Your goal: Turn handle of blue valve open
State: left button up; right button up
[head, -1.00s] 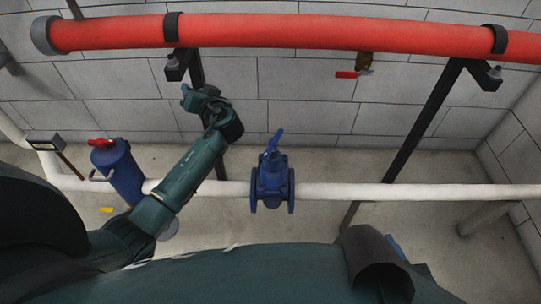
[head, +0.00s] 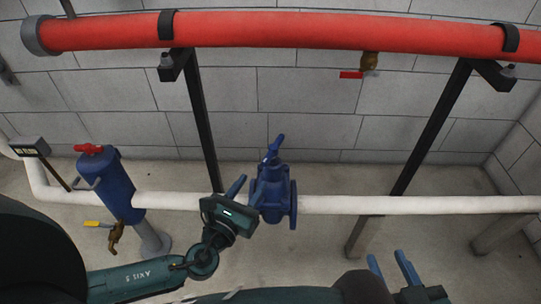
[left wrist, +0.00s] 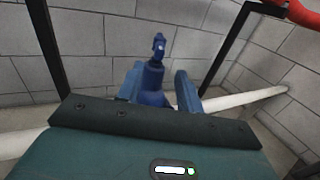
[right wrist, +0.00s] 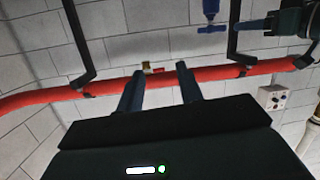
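The blue valve (head: 272,192) sits on the white horizontal pipe in the head view, with its blue handle (head: 275,149) sticking up at the top. My left gripper (head: 246,191) is open just left of the valve, its blue fingers pointing toward it. In the left wrist view the valve's handle (left wrist: 158,46) stands up beyond and between the spread fingers (left wrist: 158,88), with nothing held. My right gripper (head: 391,268) is open and empty at the lower right of the head view. The valve also shows near the top of the right wrist view (right wrist: 211,12).
A red pipe (head: 280,31) runs along the wall above, on black brackets. The white pipe (head: 400,204) runs through the valve. A blue cylinder with a red knob (head: 106,182) stands at left. A small red-handled tap (head: 352,75) hangs below the red pipe.

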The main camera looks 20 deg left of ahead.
aim_at(271, 152)
pick_arm(q)
jog(key=w, duration=0.3)
jog(key=w+d+b, duration=0.1)
jog(key=w, duration=0.7)
jog(key=shift+d, duration=0.15)
jog(key=shift+w, duration=0.4)
pick_arm(e)
jog(key=shift+w+a+t, duration=0.2)
jog(key=shift+t, duration=0.3)
pick_arm(q)
grip_shut()
